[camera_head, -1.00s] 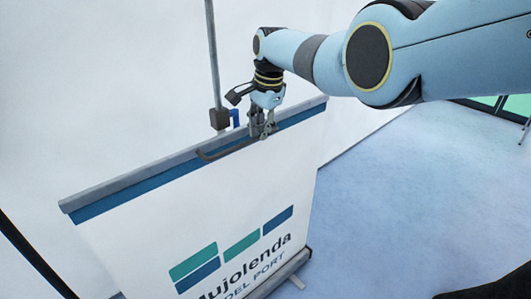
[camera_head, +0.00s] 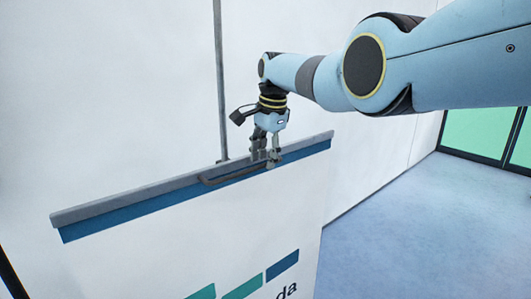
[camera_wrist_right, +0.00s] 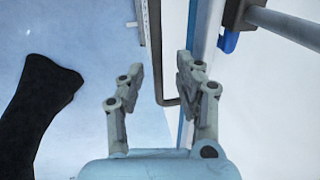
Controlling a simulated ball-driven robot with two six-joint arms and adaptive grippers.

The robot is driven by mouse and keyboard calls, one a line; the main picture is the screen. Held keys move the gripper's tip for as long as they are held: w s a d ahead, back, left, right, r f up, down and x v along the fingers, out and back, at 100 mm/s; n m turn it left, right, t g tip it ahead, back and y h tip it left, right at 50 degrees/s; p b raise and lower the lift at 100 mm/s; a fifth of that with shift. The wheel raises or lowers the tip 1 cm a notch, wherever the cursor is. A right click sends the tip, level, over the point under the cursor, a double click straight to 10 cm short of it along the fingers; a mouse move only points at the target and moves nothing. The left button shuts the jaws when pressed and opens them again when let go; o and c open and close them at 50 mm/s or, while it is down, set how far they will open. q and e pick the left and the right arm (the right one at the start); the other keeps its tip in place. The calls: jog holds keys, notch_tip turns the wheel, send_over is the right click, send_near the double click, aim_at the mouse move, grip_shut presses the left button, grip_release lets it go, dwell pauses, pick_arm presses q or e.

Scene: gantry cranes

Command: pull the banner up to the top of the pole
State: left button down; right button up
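The white banner (camera_head: 270,220) has a grey top rail (camera_head: 110,206) with a blue strip under it. A dark bar handle (camera_head: 215,181) is fixed on its front near the top. The thin grey pole (camera_head: 220,80) rises behind the rail. My right gripper (camera_head: 265,158) points down at the handle's right part. In the right wrist view its fingers (camera_wrist_right: 160,70) stand apart, one on each side of the handle (camera_wrist_right: 158,85), with gaps visible. A dark clamp with a blue part (camera_wrist_right: 228,40) sits on the pole behind the rail. My left gripper is not in view.
A white wall stands behind the banner. Blue-grey floor (camera_head: 390,235) is open to the right, with a green panel in a dark frame (camera_head: 480,130) beyond it. The pole above the rail is clear.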

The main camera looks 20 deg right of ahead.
notch_tip(320, 180, up, 12)
jog(key=s, duration=0.2)
jog(key=shift+d, duration=0.4)
jog(key=shift+f, duration=0.15)
